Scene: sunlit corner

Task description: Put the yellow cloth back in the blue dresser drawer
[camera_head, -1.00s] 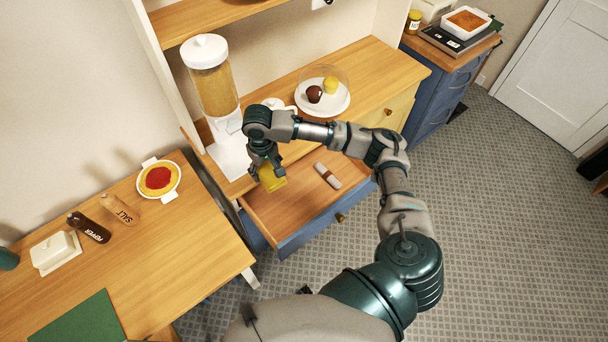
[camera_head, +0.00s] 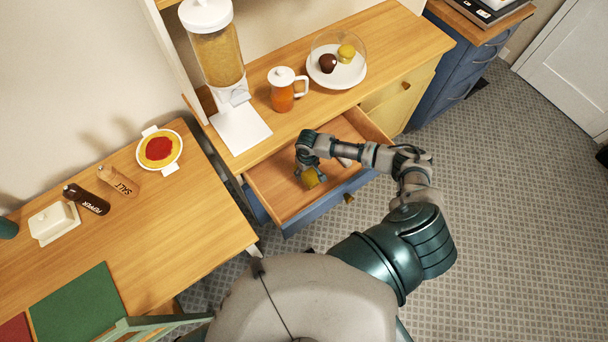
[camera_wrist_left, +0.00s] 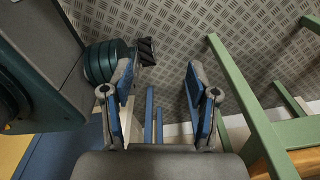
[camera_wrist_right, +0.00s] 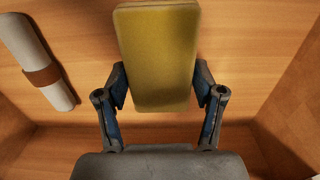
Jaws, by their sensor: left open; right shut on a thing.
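The yellow cloth (camera_wrist_right: 157,55) is a folded block between the fingers of my right gripper (camera_wrist_right: 160,92), which is shut on it. In the head view the cloth (camera_head: 311,178) is inside the open blue drawer (camera_head: 318,206), low over its wooden floor; I cannot tell whether it touches the floor. My right gripper (camera_head: 308,168) reaches down into the drawer from above. My left gripper (camera_wrist_left: 160,95) is open and empty in the left wrist view, above the patterned floor; it does not show in the head view.
A rolled cloth with a brown band (camera_wrist_right: 37,65) lies in the drawer beside the yellow cloth. On the dresser top stand a cereal dispenser (camera_head: 215,55), an orange-filled jug (camera_head: 283,92) and a covered plate (camera_head: 337,72). Green chair bars (camera_wrist_left: 250,110) are near my left gripper.

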